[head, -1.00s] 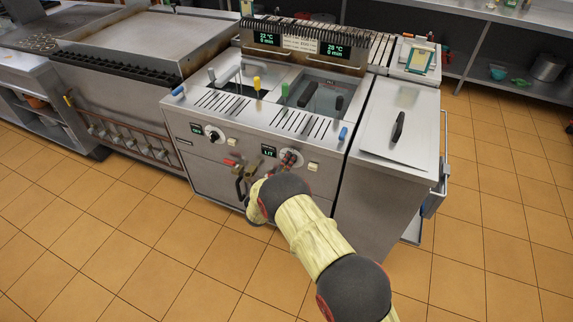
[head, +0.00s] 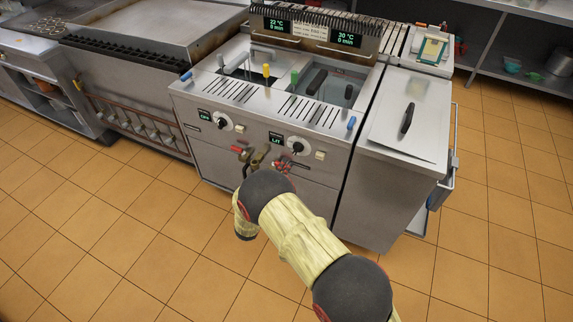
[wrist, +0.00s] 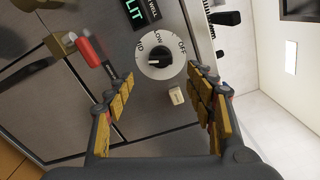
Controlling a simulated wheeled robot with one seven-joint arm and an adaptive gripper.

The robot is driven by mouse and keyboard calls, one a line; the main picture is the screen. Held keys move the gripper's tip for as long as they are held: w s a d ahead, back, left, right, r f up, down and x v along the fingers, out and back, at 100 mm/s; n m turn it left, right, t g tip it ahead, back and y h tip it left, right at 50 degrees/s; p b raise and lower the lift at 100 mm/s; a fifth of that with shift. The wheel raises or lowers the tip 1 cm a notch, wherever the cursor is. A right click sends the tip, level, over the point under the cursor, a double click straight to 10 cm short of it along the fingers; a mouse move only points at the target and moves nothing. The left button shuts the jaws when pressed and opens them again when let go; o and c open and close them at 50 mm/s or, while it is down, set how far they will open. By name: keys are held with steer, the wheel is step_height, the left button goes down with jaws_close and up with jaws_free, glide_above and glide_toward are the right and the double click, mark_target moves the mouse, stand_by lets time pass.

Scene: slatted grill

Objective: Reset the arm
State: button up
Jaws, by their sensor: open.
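My gripper (head: 282,163) is in front of the fryer's front panel, just below and left of the right round knob (head: 298,148). In the wrist view my gripper (wrist: 161,82) is open and empty, its yellow-padded fingers spread apart. The white-rimmed knob (wrist: 158,60), marked LOW and OFF, shows between and beyond the fingertips; they look clear of it. The display (head: 277,140) beside it reads LIT. My arm reaches in from the lower right of the head view.
A red-handled valve (head: 240,150) sits left of my gripper and shows near the left finger in the wrist view (wrist: 92,52). The fryer's two vats (head: 325,86) are above. A lidded steel cabinet (head: 385,150) stands right. Tiled floor (head: 130,220) is open in front.

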steer(key=shift+s+a, duration=0.1)
steer(key=shift+s, duration=0.2)
stand_by(0.4)
steer(key=s+d+f+m+g+h, duration=0.3)
steer(key=s+d+f+m+g, duration=0.25)
steer(key=d+m, duration=0.25)
steer(key=s+d+r+m+g+h, duration=0.2)
steer(key=s+d+r+m+g, duration=0.4)
steer(key=s+d+m, duration=0.45)
steer(key=s+d+r+m+g+y, duration=0.25)
steer(key=s+r+m+y, duration=0.25)
steer(key=s+r+m, duration=0.55)
steer(key=s+d+r+m+g+y, duration=0.1)
steer(key=s+r+m+g+y, duration=0.25)
steer(key=s+r+m, duration=0.75)
steer(key=s+d+r+m+t+y, duration=0.1)
steer(key=d+r+m+t, duration=0.1)
steer(key=r, duration=0.4)
steer(key=s+d+r+m+t+y, duration=0.1)
steer(key=d+r+m+t, duration=0.2)
steer(key=r, duration=0.3)
steer(key=shift+s+d+r+m+t+y, duration=0.25)
steer(key=shift+s+r+m+t+y, duration=0.1)
steer(key=shift+m+t, duration=0.2)
